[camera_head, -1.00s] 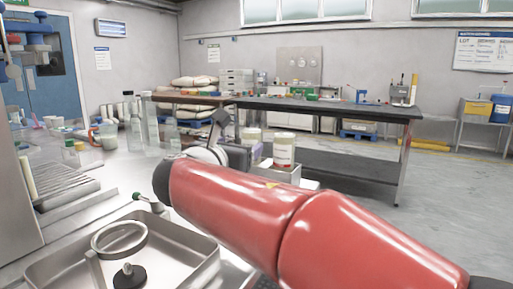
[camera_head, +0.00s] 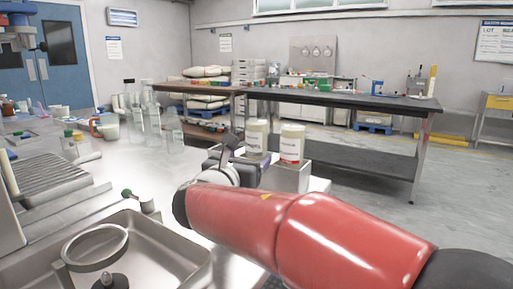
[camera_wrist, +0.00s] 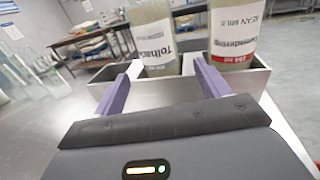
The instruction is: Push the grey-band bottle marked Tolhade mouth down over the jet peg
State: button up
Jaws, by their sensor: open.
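The Tolhade bottle (camera_wrist: 155,45) stands in a steel box, with its name and a grey band on its label. It appears to be the left of two pale bottles in the head view (camera_head: 256,135). My gripper (camera_wrist: 167,66) is open, its two purple fingers apart, on the near side of that bottle. Whether the fingers reach around it is unclear. A similar bottle with a red band (camera_wrist: 237,40) stands just to the right. A dark peg on a round black base, likely the jet peg (camera_head: 108,281), stands in the steel sink, partly cut off by the frame's bottom edge.
The steel box (camera_wrist: 255,82) holds both bottles at the counter's edge. A ring (camera_head: 95,247) is held above the sink floor by the peg. Clear glass bottles (camera_head: 153,125) and a measuring jug (camera_head: 108,127) stand farther back. A dark workbench (camera_head: 350,98) lies beyond.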

aim_at(253, 153)
jog(key=x, duration=0.6)
jog(key=shift+w+d+p, duration=0.15)
jog(key=shift+w+p, duration=0.15)
jog(key=shift+p, duration=0.1)
jog(key=c, duration=1)
